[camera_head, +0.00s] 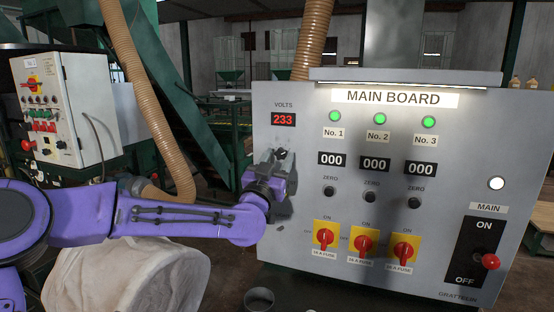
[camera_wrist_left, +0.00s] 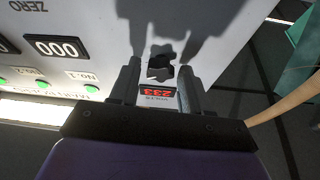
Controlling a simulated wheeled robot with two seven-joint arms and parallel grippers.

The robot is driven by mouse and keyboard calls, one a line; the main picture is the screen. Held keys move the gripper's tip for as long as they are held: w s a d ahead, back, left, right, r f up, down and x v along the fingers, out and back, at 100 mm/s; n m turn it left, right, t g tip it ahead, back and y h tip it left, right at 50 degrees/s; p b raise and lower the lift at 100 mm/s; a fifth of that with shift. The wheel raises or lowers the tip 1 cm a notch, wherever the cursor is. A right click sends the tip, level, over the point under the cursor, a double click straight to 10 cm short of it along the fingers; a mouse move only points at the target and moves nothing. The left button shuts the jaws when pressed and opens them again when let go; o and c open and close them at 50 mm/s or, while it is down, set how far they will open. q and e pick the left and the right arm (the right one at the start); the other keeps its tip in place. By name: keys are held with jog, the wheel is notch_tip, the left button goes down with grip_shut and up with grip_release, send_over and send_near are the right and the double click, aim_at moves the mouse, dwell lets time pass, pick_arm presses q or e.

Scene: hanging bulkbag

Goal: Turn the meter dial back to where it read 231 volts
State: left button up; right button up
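The volts display (camera_head: 283,119) on the main board reads 233 in red. It also shows upside down in the left wrist view (camera_wrist_left: 158,92). The black meter dial (camera_wrist_left: 160,66) sits on the panel near the display. In the head view the dial (camera_head: 282,153) shows just above my left gripper, partly hidden. My left gripper (camera_head: 280,172) is at the panel face, its fingers apart. In the left wrist view the fingers (camera_wrist_left: 159,68) stand on either side of the dial, with gaps showing. I cannot tell whether either touches it. My right gripper is not in view.
The board carries three lit green lamps (camera_head: 378,120), counters reading 000 (camera_head: 375,165), small zero knobs (camera_head: 370,197), red fuse switches (camera_head: 364,243) and a main lever (camera_head: 490,261). A tan hose (camera_head: 150,105) and a white bag (camera_head: 125,275) are at left.

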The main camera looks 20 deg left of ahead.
pick_arm(q)
jog(key=c, duration=0.7)
jog(key=shift+d+f+n+y+b, duration=0.1)
jog(key=shift+n+y+b, duration=0.85)
jog(key=shift+n, duration=0.85)
jog(key=n+y, duration=0.2)
jog(key=n, duration=0.2)
jog(key=shift+d+b, duration=0.1)
jog(key=shift+b, duration=0.3)
jog(key=n+y, duration=0.1)
jog(key=n, duration=0.1)
jog(key=n+g+y, duration=0.1)
jog(key=n, duration=0.1)
jog(key=n+y, duration=0.1)
jog(key=n, duration=0.1)
jog(key=shift+d+r+g, duration=0.15)
jog(key=shift+r+g, duration=0.1)
jog(key=shift+g, duration=0.15)
jog(key=n+g, duration=0.1)
jog(key=n, duration=0.2)
jog(key=n+g+y, duration=0.1)
jog(key=n, duration=0.3)
jog(key=shift+d+r+p, duration=0.1)
jog(key=shift+r+p, duration=0.1)
jog(key=shift+p, duration=0.15)
jog(key=shift+n+g, duration=0.3)
